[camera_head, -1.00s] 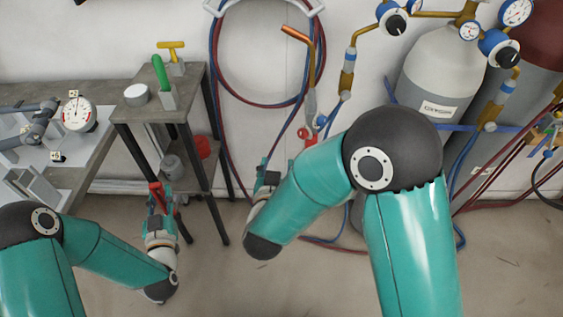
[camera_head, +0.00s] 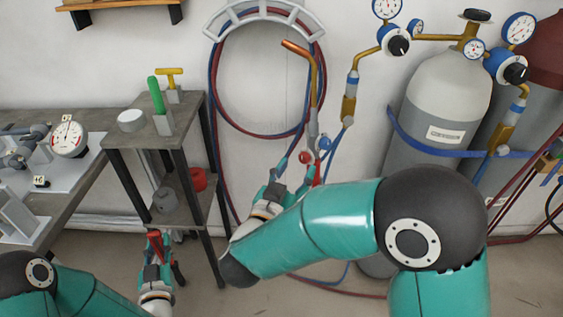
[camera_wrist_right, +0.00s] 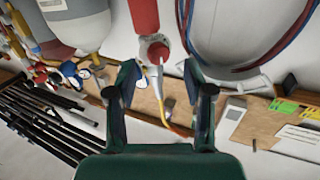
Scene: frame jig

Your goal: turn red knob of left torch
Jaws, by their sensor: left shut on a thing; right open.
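The left torch (camera_head: 318,85) hangs upright on the wall, with a copper tip on top. Its red knob (camera_head: 306,157) sits low on its left side and a blue knob (camera_head: 325,144) on its right. My right gripper (camera_head: 294,168) is open just left of and below the knobs. In the right wrist view, the torch's red handle (camera_wrist_right: 145,14) comes down from the top, between and beyond the open fingers (camera_wrist_right: 160,85); they look apart from it. My left gripper (camera_head: 160,265) is low at the left, shut on a red-handled item (camera_head: 154,246), partly hidden.
A second brass torch (camera_head: 350,95) hangs just right of the first. Hoses loop on a wall hanger (camera_head: 262,16). A grey gas cylinder (camera_head: 436,100) with gauges stands at the right. A shelf stand (camera_head: 140,135) is at the left.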

